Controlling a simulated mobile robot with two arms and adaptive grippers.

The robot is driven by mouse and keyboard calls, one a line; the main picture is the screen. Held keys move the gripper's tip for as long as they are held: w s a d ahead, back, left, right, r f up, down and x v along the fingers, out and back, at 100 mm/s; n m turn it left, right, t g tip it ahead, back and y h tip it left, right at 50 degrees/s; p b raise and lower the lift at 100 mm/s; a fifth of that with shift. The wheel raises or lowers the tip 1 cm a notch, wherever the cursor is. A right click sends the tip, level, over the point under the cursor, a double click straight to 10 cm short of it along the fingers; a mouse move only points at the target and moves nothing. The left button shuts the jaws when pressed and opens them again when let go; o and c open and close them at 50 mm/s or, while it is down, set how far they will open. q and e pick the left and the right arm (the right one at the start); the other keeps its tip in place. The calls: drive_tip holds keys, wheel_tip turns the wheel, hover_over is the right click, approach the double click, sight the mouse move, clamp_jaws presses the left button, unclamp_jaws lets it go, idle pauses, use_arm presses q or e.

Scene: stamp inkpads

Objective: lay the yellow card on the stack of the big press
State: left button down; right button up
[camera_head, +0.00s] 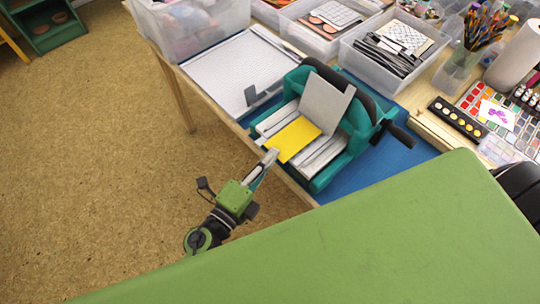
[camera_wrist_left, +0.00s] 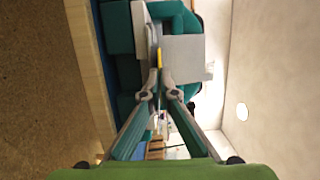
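The big press (camera_head: 357,125) is teal with pale side rails and a dark handle, and stands at the table's front edge. A grey plate (camera_head: 325,103) leans up at its middle. The yellow card (camera_head: 294,139) lies over the near part of the press bed, between the rails. Whether it rests on a stack is hard to tell. My left gripper (camera_head: 271,157) is at the card's near-left corner. In the left wrist view its fingertips (camera_wrist_left: 160,73) are close together with the card's thin yellow edge (camera_wrist_left: 160,60) between them. My right gripper is out of view.
A white cutting board (camera_head: 240,72) with a grey piece lies left of the press. Clear bins (camera_head: 385,60) stand behind. A paint set (camera_head: 500,115) and a black tray of pots (camera_head: 457,119) lie to the right. Blue mat (camera_head: 385,165) shows bare right of the press.

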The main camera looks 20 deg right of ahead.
use_arm(q)
drive_tip(key=shift+f, duration=0.4)
idle(0.5)
drive_tip(key=c, duration=2.2)
unclamp_jaws()
drive_tip(key=shift+s+a, duration=0.3)
drive_tip(key=shift+a, duration=0.5)
drive_tip(key=shift+s+a, duration=0.25)
drive_tip(key=shift+a, duration=0.55)
drive_tip(key=shift+s+a, duration=0.3)
drive_tip(key=shift+a, duration=0.5)
